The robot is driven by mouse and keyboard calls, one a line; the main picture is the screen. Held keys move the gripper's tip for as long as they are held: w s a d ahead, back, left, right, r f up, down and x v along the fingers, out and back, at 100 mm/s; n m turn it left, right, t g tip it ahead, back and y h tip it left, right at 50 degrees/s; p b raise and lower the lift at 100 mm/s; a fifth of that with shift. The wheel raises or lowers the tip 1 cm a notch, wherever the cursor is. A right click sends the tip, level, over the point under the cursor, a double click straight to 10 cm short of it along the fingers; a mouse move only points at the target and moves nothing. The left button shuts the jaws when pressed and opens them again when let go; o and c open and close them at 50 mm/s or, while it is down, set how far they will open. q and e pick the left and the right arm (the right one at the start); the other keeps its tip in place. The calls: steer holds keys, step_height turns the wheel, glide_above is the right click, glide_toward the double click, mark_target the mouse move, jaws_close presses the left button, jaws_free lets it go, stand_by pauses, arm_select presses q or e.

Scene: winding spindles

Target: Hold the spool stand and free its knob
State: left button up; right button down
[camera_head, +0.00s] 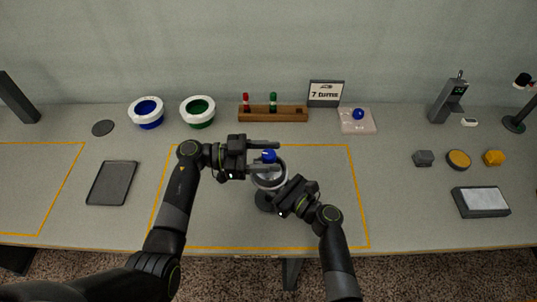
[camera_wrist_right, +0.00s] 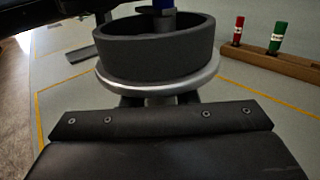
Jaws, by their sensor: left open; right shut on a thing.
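The spool stand stands inside the orange outline; its grey ring (camera_head: 258,182) and dark round base (camera_head: 265,203) show in the head view. In the right wrist view its dark drum (camera_wrist_right: 150,55) with a silver rim fills the upper middle. The blue knob (camera_head: 268,156) sits at the top of the stand. My left gripper (camera_head: 282,159) is open, with one finger on each side of the knob as seen from above; contact cannot be told. My right gripper (camera_head: 281,204) is shut on the stand below the drum; the gripped part is mostly hidden.
Behind are a blue-lined bowl (camera_head: 147,121), a green-lined bowl (camera_head: 199,123), a wooden rack (camera_head: 290,115) with red and green pegs, a "7 turns" sign (camera_head: 325,92) and a pale pad (camera_head: 346,128) with a blue ball. A dark tray (camera_head: 111,183) lies left. The outlined area's right side is clear.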

arm_select(q)
steer(key=c, duration=1)
steer(key=shift+o, duration=0.2)
steer(key=shift+n+t, duration=0.4)
steer(key=shift+t, duration=0.2)
steer(key=shift+s+n+t, duration=0.1)
steer(key=shift+n+t, duration=0.4)
steer(key=shift+t, duration=0.3)
steer(key=shift+d+f+n+t+y, duration=0.1)
steer(key=shift+n+t+y, duration=0.5)
steer(key=shift+n+t, duration=0.7)
steer(key=shift+n+t+y, duration=0.6)
steer(key=shift+n+t, duration=0.2)
steer(key=shift+t, duration=1)
steer(key=o, duration=1)
steer(key=shift+c, duration=0.2)
